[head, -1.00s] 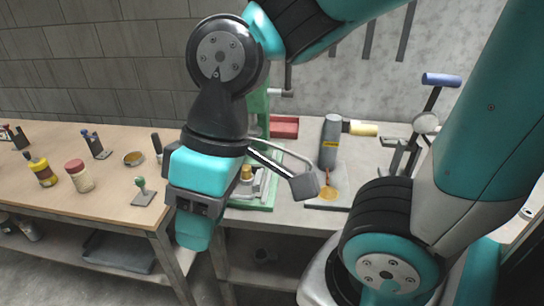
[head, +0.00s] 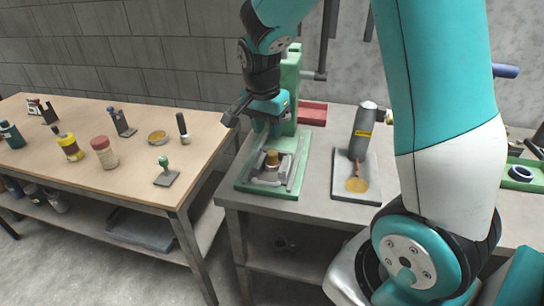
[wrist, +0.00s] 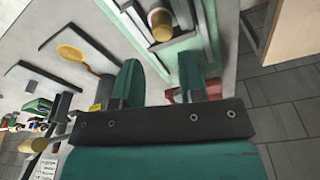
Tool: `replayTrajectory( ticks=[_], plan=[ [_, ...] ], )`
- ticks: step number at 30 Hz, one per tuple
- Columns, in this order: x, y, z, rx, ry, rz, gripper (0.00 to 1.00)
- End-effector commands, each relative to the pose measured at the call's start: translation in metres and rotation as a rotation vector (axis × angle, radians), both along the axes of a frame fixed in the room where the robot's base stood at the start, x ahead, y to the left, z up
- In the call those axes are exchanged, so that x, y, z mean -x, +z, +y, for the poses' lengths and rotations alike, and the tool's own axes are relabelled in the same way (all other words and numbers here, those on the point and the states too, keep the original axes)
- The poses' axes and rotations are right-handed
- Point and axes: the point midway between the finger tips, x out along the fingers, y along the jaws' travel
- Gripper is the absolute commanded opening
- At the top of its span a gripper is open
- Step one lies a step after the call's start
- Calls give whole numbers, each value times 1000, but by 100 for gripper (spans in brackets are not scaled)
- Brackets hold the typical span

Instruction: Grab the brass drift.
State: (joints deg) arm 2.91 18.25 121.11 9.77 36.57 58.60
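A short brass-coloured cylinder (head: 272,158), which I take to be the brass drift, stands upright on the bed of the green press (head: 240,183) in the head view. In the wrist view the brass cylinder (wrist: 162,24) shows near the top edge, beyond the fingertips. My gripper (head: 268,118) is above and behind the cylinder in the head view, near the press column, and does not touch it. In the wrist view my gripper (wrist: 160,72) has its two teal fingers spread wide with nothing between them.
A red tray (head: 313,114) lies right of the press column. The wooden bench (head: 120,175) at left holds jars, bottles and small tools. A gap separates the benches.

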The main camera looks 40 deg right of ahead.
Motion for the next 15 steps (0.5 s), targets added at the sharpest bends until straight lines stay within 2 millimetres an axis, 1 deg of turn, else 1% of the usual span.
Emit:
replayTrajectory(
  ticks=[1,4,7,11,15],
  plan=[
    [0,-11,-2,-1,0,6,37],
    [-1,-28,-4,-2,1,4,37],
    [-2,-38,-5,-1,2,2,37],
    [-3,-45,-7,-1,2,1,37],
    [-7,-61,-16,-1,0,5,37]
  ],
)
